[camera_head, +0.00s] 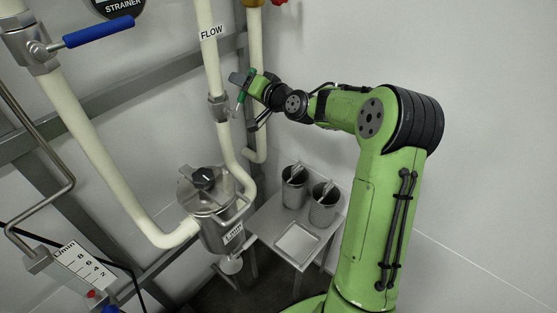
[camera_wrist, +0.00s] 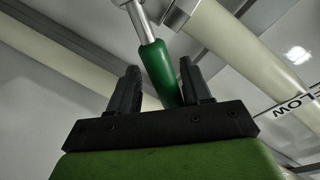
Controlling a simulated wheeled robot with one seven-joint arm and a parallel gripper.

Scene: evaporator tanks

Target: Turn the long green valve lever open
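The green valve lever (camera_head: 243,94) sits on a metal valve body (camera_head: 219,108) on the pipe marked FLOW. In the wrist view the lever's green grip (camera_wrist: 157,68) runs down from its metal stem (camera_wrist: 138,22) to between my two fingers. My gripper (camera_wrist: 160,85) is open around the grip's lower end, with a clear gap on the left. The grip lies close to the right finger; I cannot tell whether they touch. In the head view my gripper (camera_head: 241,82) is at the lever, and partly overlaps it.
A blue-handled lever (camera_head: 98,32) is on another pipe at the upper left. A steel strainer pot (camera_head: 213,215) stands below the valve. A small table (camera_head: 262,222) holds two metal cups (camera_head: 294,190) and a tray. Open space and bare wall lie to the right.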

